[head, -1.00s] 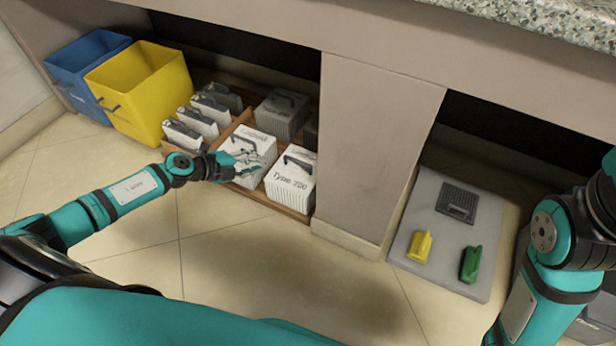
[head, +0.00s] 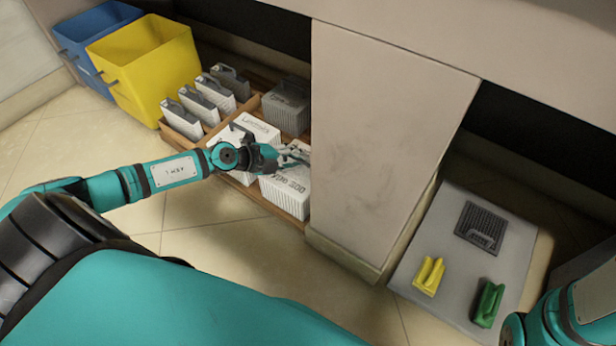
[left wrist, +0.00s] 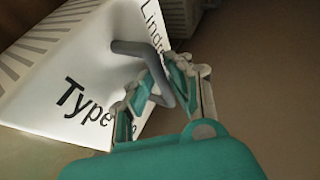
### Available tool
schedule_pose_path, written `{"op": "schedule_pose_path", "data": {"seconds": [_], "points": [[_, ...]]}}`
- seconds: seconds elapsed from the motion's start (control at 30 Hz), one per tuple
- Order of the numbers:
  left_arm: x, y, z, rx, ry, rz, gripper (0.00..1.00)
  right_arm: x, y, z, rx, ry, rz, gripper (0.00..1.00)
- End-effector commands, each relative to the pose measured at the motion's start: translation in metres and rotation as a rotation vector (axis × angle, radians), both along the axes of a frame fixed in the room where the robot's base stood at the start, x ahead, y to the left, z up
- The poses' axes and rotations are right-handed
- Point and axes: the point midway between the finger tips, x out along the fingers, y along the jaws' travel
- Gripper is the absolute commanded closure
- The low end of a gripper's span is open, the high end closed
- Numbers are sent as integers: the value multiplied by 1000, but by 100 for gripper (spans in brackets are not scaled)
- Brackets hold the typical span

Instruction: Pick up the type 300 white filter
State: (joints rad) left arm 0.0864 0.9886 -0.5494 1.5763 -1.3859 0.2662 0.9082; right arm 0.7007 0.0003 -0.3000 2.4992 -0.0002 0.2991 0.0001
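The white filter (head: 287,192), a ribbed block marked "Type" and what looks like 300, stands in the front right of the wooden tray. My left gripper (head: 293,155) is over its top in the head view and partly covers it. In the left wrist view, the filter (left wrist: 60,80) shows its "Type" lettering and a grey bent handle (left wrist: 135,48). The fingers of my left gripper (left wrist: 166,75) are apart, with part of the handle between them. I cannot tell whether they touch it. My right gripper is out of view.
Another white filter (head: 236,150) stands to the left, a grey one (head: 287,107) behind. Narrow filters stand further left, beside yellow (head: 150,65) and blue bins. A cabinet pillar (head: 380,130) rises close right of the tray. A grey board (head: 440,300) lies beyond it.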

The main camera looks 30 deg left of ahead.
Motion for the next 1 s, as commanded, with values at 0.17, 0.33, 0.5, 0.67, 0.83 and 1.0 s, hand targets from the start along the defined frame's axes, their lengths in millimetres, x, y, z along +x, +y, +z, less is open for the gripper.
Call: {"op": "schedule_pose_path", "data": {"seconds": [0.17,0.33,0.5,0.67,0.83,1.0], "points": [[-1,-1,-3,-1,0,2,83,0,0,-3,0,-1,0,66],[-1,-1,-2,-1,0,2,88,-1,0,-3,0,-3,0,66],[-1,0,-2,-1,0,2,100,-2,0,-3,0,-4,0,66],[-1,0,-2,0,0,1,100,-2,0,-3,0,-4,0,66],[-1,0,-3,1,1,1,100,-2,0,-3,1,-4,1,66],[-1,0,-2,2,-1,1,100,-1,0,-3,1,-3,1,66]]}}
